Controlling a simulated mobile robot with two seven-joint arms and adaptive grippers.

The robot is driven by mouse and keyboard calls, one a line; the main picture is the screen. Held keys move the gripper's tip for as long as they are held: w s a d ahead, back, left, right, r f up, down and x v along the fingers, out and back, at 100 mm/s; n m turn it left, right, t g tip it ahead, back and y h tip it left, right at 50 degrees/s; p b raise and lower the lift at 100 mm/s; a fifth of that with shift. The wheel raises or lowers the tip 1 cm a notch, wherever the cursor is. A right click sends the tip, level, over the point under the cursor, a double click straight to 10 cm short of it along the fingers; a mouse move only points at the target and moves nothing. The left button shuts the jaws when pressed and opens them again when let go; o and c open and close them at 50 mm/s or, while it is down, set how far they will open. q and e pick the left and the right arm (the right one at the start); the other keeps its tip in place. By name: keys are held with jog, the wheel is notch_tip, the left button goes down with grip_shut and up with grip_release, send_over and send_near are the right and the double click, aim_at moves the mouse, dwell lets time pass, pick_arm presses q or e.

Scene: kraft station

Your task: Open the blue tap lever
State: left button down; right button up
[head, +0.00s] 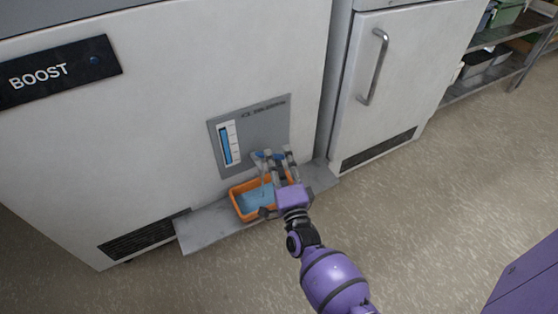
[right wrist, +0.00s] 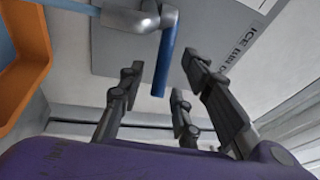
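The blue tap lever (right wrist: 163,65) shows in the right wrist view. It hangs from a grey tap (right wrist: 135,18) and its free end points toward the space between my right gripper's fingers. In the head view a small blue bit of the lever (head: 258,154) shows just left of the fingers. My right gripper (head: 277,158) is at the tap, over the orange bin. Its fingers (right wrist: 165,85) are spread apart with nothing clamped between them. I cannot tell whether a finger touches the lever. The gripper hides part of the tap. My left gripper is out of view.
An orange bin (head: 240,208) with blue contents stands on a grey ledge (head: 205,232) under the tap. A grey panel with a blue level gauge (head: 228,145) is behind it. A white door with a handle (head: 374,67) stands right. The floor (head: 440,210) in front is clear.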

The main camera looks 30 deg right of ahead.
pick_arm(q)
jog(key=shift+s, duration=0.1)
pick_arm(e)
jog(key=v, duration=1.2)
